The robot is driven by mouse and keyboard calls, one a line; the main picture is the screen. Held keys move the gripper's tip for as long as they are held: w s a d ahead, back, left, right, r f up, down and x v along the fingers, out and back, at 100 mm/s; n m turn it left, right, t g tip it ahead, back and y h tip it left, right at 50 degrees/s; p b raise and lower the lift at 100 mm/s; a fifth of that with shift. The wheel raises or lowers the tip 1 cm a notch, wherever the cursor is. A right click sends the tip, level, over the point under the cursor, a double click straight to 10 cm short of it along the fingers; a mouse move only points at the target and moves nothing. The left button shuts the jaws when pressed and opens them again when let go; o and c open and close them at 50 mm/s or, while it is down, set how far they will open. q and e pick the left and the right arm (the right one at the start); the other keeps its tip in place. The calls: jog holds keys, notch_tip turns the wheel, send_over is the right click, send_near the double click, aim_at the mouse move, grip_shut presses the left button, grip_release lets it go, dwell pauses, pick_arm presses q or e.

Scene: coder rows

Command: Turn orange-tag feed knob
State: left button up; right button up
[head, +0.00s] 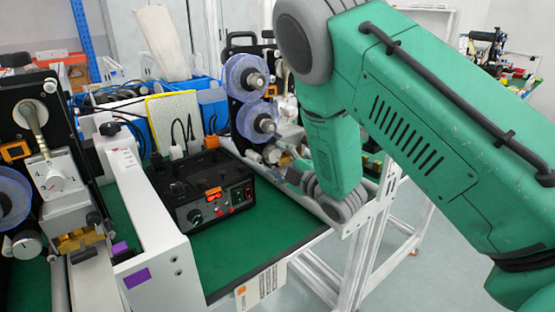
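A black control box (208,190) stands on the green bench mat. Its front carries a small orange tag (213,192), with a round knob (195,216) at the lower left and red parts near the middle. I cannot tell for sure which knob is the feed knob. My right arm comes in from the right. My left gripper is not in view.
A machine with blue clear reels (247,76) stands behind the box. A white rail (160,235) lies left of the box, and a white bench frame edge (350,220) lies right. The green mat (255,240) before the box is clear.

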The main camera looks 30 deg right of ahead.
jog(key=shift+r, duration=0.15)
jog(key=shift+s, duration=0.15)
jog(key=s+d, duration=0.1)
jog(key=s, duration=1)
jog(key=shift+s, duration=0.25)
dwell(0.6)
